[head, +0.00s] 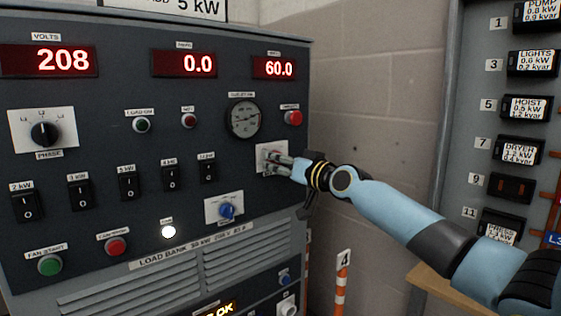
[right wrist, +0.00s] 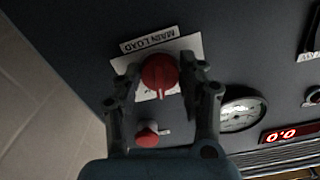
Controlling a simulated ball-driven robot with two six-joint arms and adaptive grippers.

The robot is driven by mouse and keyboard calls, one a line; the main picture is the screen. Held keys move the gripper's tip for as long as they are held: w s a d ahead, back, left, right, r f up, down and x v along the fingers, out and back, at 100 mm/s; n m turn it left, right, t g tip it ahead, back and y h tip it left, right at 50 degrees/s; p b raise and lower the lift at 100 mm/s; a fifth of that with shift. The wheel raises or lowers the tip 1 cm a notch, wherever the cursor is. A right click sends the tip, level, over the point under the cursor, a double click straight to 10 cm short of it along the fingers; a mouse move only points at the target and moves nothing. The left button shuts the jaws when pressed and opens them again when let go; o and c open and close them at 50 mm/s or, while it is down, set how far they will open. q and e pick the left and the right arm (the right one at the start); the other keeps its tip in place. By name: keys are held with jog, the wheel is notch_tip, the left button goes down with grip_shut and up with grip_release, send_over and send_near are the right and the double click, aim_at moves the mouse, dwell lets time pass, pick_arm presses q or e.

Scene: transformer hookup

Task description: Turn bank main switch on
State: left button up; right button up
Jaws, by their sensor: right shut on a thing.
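The main load switch is a red rotary knob (right wrist: 159,74) on a white plate labelled "MAIN LOAD" in the right wrist view. In the head view its white plate (head: 264,154) sits at the right side of the load bank panel (head: 100,160), and the knob is mostly hidden by my fingers. My right gripper (head: 280,161) is at this plate, with its fingers on either side of the knob and shut on it. The knob's white pointer line shows in the right wrist view. My left gripper is not in view.
A red button (head: 293,117) and a round gauge (head: 244,119) sit close above the switch. A blue knob (head: 227,211) is below left. Displays read 208, 0.0 and 60.0. A white lamp (head: 168,232) glows. A striped post (head: 341,283) stands right of the cabinet.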

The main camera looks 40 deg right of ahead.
jog(key=m+p, duration=0.1)
jog(key=m, duration=0.4)
jog(key=shift+a+m, duration=0.1)
jog(key=shift+m, duration=0.3)
jog(key=shift+f, duration=0.1)
dwell(0.3)
jog(key=o, duration=1.2)
jog(key=shift+c, duration=0.2)
jog(key=s, duration=0.7)
jog(key=shift+s+d, duration=0.3)
